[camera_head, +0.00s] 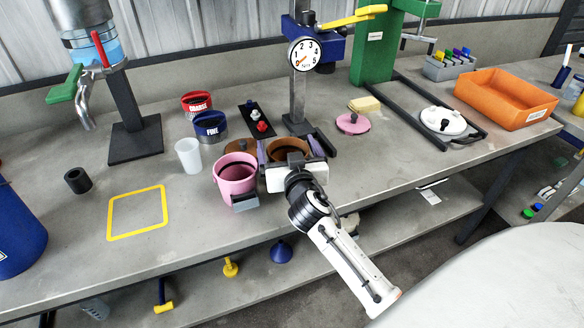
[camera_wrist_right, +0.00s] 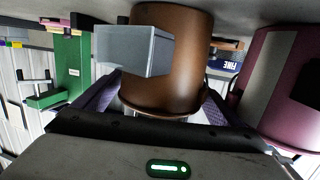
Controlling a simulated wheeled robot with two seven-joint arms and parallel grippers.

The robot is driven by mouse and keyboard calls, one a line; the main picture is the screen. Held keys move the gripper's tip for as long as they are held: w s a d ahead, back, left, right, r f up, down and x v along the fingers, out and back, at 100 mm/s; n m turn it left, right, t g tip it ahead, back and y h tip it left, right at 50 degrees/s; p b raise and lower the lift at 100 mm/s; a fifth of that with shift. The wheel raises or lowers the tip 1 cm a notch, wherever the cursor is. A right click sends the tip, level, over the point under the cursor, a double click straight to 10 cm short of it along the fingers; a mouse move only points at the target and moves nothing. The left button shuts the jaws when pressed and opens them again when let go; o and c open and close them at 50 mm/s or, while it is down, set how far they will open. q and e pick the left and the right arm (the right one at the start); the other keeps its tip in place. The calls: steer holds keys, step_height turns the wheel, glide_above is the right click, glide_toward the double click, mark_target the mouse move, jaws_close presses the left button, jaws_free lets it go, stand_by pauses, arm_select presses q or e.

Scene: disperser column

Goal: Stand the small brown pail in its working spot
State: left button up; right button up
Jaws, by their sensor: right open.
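The small brown pail (camera_head: 287,150) stands on the bench just right of the pink pail, at the foot of the disperser column. In the right wrist view the brown pail (camera_wrist_right: 183,65) fills the middle, upside down, with a grey block handle (camera_wrist_right: 147,52) on its near side. My right gripper (camera_head: 290,149) is open, with its purple-padded fingers on either side of the brown pail. Whether the pads touch it I cannot tell. The gripper body hides the pail's lower front in the head view. A yellow square outline (camera_head: 110,218) on the bench at left is empty. My left gripper is not in view.
The pink pail (camera_head: 236,175) stands close on the left, with a brown disc (camera_head: 240,146) behind it. A white cup (camera_head: 189,156), FINE pot (camera_head: 209,127) and COARSE pot (camera_head: 196,103) stand farther left. A pink lid (camera_head: 353,123) and orange tray (camera_head: 505,97) lie to the right.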

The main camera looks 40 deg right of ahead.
steer(key=shift+w+d, duration=0.15)
steer(key=shift+w, duration=0.2)
steer(key=shift+f, duration=0.1)
steer(key=shift+c, duration=0.4)
steer(key=c, duration=1.1)
steer(key=shift+c, duration=0.4)
